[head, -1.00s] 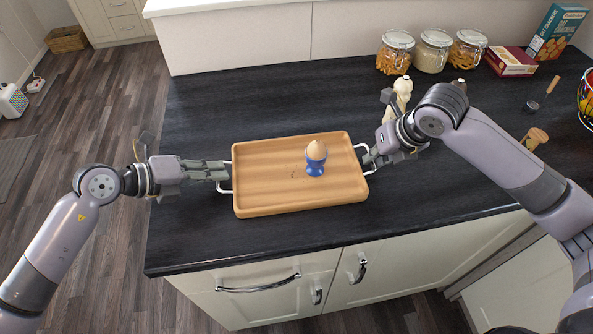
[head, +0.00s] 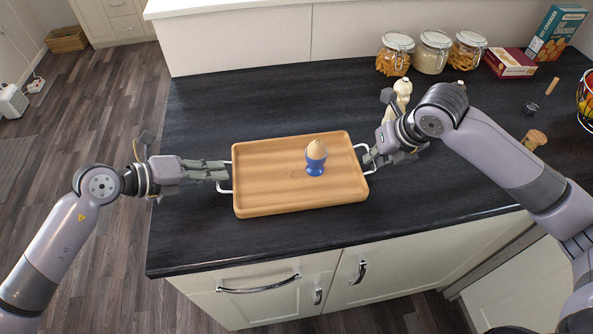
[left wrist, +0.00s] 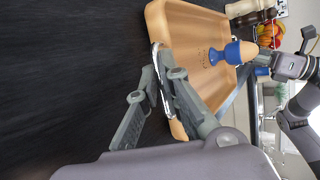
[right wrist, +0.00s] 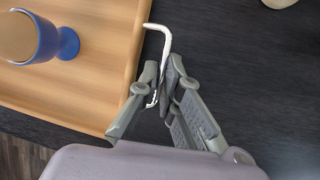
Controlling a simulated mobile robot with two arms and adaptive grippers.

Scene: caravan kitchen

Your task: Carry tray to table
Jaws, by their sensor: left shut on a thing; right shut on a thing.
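The wooden tray (head: 270,190) is level over the dark counter, with a white metal handle at each short end. A blue egg cup (head: 316,166) with a brown egg (head: 316,149) stands upright on it, right of the middle. My left gripper (head: 222,172) is shut on the tray's left handle; the left wrist view shows the handle (left wrist: 155,75) between its fingers. My right gripper (head: 369,158) is shut on the right handle; the right wrist view shows that handle (right wrist: 163,35) between the fingertips. Whether the tray touches the counter I cannot tell.
Glass jars (head: 434,50), a red box (head: 510,62) and a cracker box (head: 556,32) stand at the back right of the counter (head: 250,100). Pale mills (head: 402,90) stand behind my right gripper. Open wooden floor (head: 100,120) lies to the left.

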